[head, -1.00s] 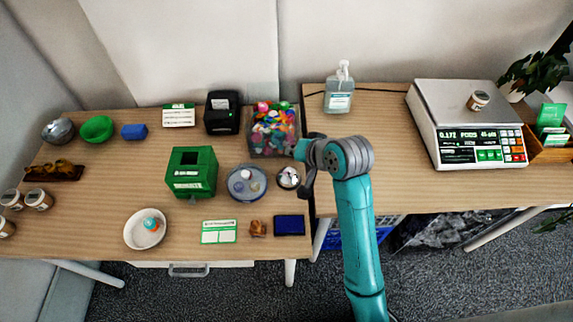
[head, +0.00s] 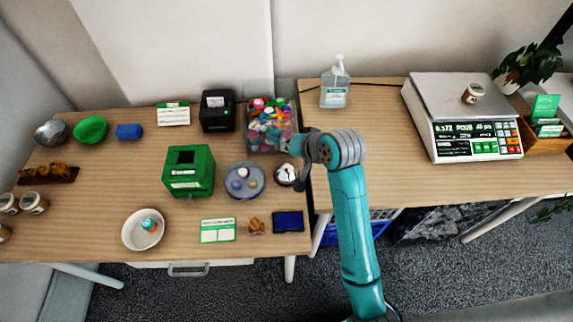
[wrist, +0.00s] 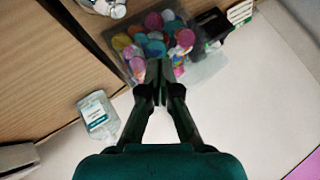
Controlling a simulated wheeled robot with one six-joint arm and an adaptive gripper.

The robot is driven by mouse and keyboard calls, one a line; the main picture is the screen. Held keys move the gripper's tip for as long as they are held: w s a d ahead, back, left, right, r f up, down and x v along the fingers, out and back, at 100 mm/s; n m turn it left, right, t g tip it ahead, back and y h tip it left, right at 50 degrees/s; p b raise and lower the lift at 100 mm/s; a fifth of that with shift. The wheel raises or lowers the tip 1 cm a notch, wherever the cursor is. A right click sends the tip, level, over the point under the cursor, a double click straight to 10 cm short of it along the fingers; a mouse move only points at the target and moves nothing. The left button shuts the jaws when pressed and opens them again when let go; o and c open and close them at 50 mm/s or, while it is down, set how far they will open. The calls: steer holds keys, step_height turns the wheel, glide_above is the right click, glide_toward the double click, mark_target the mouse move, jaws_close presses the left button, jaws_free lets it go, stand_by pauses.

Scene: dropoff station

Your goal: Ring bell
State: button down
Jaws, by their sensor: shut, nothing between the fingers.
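A silver object, probably the bell (wrist: 104,6), is cut off at the top left of that view.
A green box (head: 190,184), a black printer (head: 217,118) and a blue pad (head: 288,222) stand around the bell. A sanitizer bottle (head: 334,96) and a scale (head: 468,152) stand on the right table. The middle of that table is clear.

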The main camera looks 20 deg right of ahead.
mark_target(288, 167)
steer(key=shift+f, duration=2.85)
steer(key=shift+f, duration=0.35)
steer(key=shift+f, duration=0.55)
steer(key=shift+r, duration=0.95)
steer(key=shift+r, duration=2.5)
